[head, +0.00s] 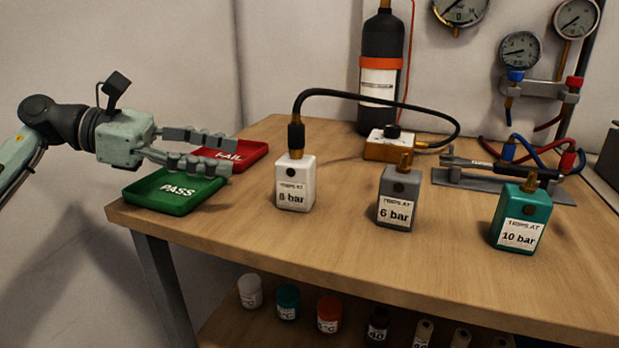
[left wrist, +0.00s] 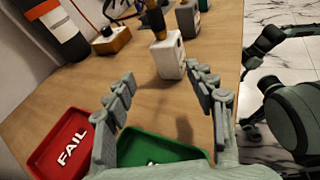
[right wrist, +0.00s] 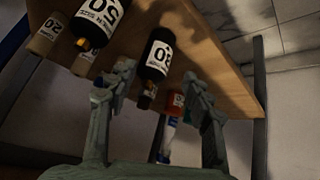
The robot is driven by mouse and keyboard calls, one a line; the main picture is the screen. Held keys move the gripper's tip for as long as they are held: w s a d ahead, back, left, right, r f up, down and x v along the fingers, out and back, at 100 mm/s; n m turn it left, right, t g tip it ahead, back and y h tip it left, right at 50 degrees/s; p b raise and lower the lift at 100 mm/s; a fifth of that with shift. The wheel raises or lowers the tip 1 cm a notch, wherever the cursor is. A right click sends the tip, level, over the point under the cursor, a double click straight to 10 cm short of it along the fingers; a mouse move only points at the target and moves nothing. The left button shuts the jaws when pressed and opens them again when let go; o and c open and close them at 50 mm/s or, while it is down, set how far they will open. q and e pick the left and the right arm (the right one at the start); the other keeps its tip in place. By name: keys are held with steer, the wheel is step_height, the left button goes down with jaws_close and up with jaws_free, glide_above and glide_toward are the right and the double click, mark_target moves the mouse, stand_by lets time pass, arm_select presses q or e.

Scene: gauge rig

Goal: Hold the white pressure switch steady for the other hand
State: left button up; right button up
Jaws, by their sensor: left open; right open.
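The white pressure switch (head: 296,170) stands upright on the bench, labelled "TRIPS AT 8 bar", with a black hose fitting on its top. My left gripper (head: 232,153) is open and empty, above the green PASS tray and to the left of the switch. In the left wrist view the white switch (left wrist: 169,62) shows ahead, just beyond the spread fingertips, not touched. My right gripper (right wrist: 158,78) is open in the right wrist view and out of the head view. Dark bottles on a wooden shelf show beyond its fingers.
The green PASS tray (head: 150,203) and red FAIL tray (head: 255,152) lie at the bench's left. A grey 6 bar switch (head: 397,218) and teal 10 bar switch (head: 518,207) stand to the right. The hose (head: 375,97) arches to a brass-coloured block (head: 385,151).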

mark_target(289, 186)
arm_select(q)
steer(key=shift+d+f+g, duration=0.2)
steer(key=shift+f+g, duration=0.15)
steer(key=shift+f, duration=0.2)
steer(key=shift+d+f+g, duration=0.2)
steer(key=shift+f+g, duration=0.15)
steer(key=shift+f, duration=0.15)
steer(key=shift+d+f, duration=0.1)
steer(key=shift+d, duration=0.15)
steer(key=x, duration=0.2)
steer(key=p+x, duration=0.1)
steer(key=x, duration=0.2)
steer(key=shift+s+d, duration=0.15)
steer(key=shift+s, duration=0.05)
steer(key=b+x, duration=0.1)
steer(key=x, duration=0.2)
steer(key=shift+f, duration=0.2)
steer(key=shift+d, duration=0.55)
arm_select(e)
steer(key=shift+w+a+r, duration=0.1)
steer(key=shift+w+r, duration=0.25)
steer(key=shift+r, duration=0.2)
steer(key=shift+w+a+r, duration=0.1)
steer(key=shift+w+r, duration=0.2)
steer(key=shift+r, duration=0.25)
arm_select(q)
steer(key=shift+f, duration=0.1)
jaws_close()
arm_select(e)
steer(key=shift+d, duration=0.1)
